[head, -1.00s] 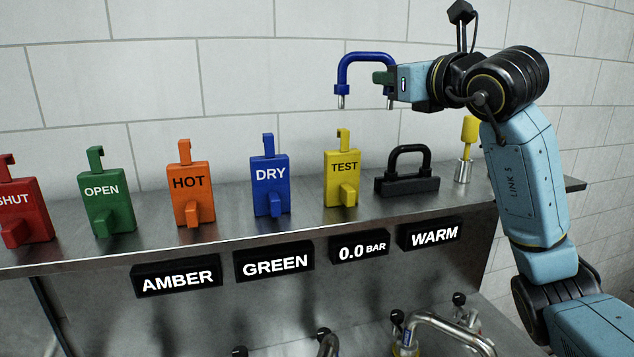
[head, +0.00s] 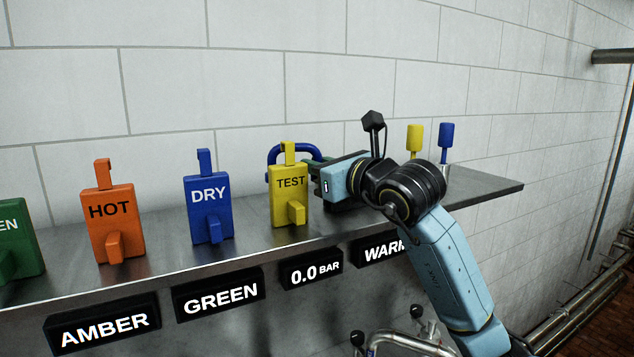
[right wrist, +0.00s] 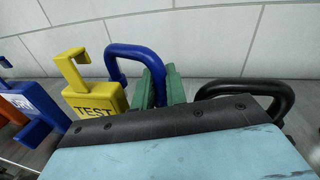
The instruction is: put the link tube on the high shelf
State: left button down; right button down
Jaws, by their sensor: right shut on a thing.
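The link tube is a blue bent tube (head: 285,151), standing like an arch behind the yellow TEST tag on the high shelf (head: 480,188). My right gripper (head: 316,172) is shut on its right side. The right wrist view shows the blue tube (right wrist: 128,53) between the TEST tag and the green fingers (right wrist: 160,88) of my gripper. The tube's lower ends are hidden, so I cannot tell whether they touch the shelf. My left gripper is not in view.
The TEST tag (head: 288,190) stands close in front of the tube. The DRY tag (head: 208,208) and HOT tag (head: 111,222) stand to the left. A black handle (right wrist: 250,92) is right of my gripper. Yellow (head: 414,138) and blue (head: 446,136) handled tools stand farther right.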

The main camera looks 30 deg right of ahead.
notch_tip(320, 180, down, 3)
jog(key=shift+w+r, duration=0.1)
jog(key=shift+r, duration=0.1)
jog(key=shift+f, duration=0.35)
jog(key=c, duration=1.9)
grip_release()
jog(key=shift+f, duration=0.1)
jog(key=shift+o, duration=0.9)
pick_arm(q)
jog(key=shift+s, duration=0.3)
